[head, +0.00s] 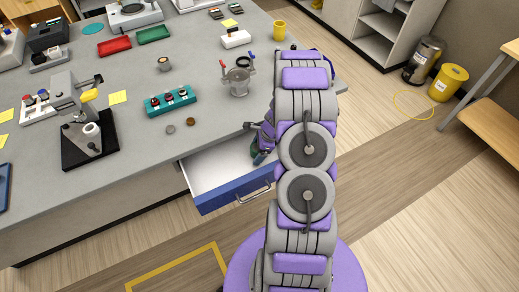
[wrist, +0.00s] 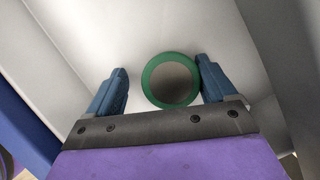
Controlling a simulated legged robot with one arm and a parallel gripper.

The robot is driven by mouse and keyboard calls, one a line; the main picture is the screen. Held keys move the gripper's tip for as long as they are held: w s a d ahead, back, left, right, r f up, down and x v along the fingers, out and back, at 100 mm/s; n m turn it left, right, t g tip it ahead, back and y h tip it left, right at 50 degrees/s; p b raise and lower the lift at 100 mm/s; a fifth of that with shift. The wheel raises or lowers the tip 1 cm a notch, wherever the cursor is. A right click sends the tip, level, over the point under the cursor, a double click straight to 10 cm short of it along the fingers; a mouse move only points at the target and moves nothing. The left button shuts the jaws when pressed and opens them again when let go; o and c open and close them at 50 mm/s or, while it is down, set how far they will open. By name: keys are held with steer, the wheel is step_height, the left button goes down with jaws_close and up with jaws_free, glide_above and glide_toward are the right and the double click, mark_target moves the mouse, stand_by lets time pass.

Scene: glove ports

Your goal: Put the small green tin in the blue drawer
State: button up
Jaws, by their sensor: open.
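The blue drawer (head: 232,192) is pulled open below the bench's front edge, and its white inside shows. My gripper (head: 262,152) reaches into the drawer's right part in the head view, partly hidden by my arm. In the wrist view, the small green tin (wrist: 148,82) shows as a round green rim with a grey-brown face. It is between the two open blue fingers of my gripper (wrist: 162,66), close to or touching the right finger, with a gap on the left. The pale drawer floor (wrist: 165,25) is behind it. I cannot tell whether the tin rests on the floor.
The grey bench top (head: 120,190) is above and behind the drawer. On it are a microscope (head: 85,125), a teal rack (head: 170,101), a grey pot with tools (head: 238,82) and two small discs (head: 190,121). The drawer's side walls are close around my gripper.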

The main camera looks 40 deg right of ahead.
steer(key=shift+a, duration=0.1)
steer(key=shift+s+d+r, duration=0.1)
steer(key=shift+d+r, duration=0.1)
steer(key=shift+d, duration=0.1)
steer(key=d+r, duration=0.1)
steer(key=r, duration=0.1)
steer(key=s+d+r+p, duration=0.1)
steer(key=r, duration=0.1)
steer(key=shift+d, duration=0.4)
step_height(320, 180, up, 8)
steer(key=s+p, duration=0.2)
steer(key=s+a+r+n+g, duration=0.2)
steer(key=a+r+n, duration=0.4)
steer(key=a+r, duration=0.4)
steer(key=s+a+r+n+g, duration=0.1)
steer(key=s+a+r+n, duration=0.2)
steer(key=a+r+n, duration=0.65)
steer(key=s+a+r+n+h, duration=0.1)
steer(key=s+a+n, duration=0.2)
steer(key=s, duration=0.3)
steer(key=s+a+r+n+g+h, duration=0.1)
steer(key=s+a+r+n, duration=0.1)
steer(key=s, duration=0.4)
steer(key=s+a+r+n+h, duration=0.1)
steer(key=s+a+n, duration=0.3)
steer(key=s, duration=0.3)
steer(key=shift+a+r+n+g+h, duration=0.2)
steer(key=shift+r+n+g+h, duration=0.1)
steer(key=shift+r+n, duration=0.15)
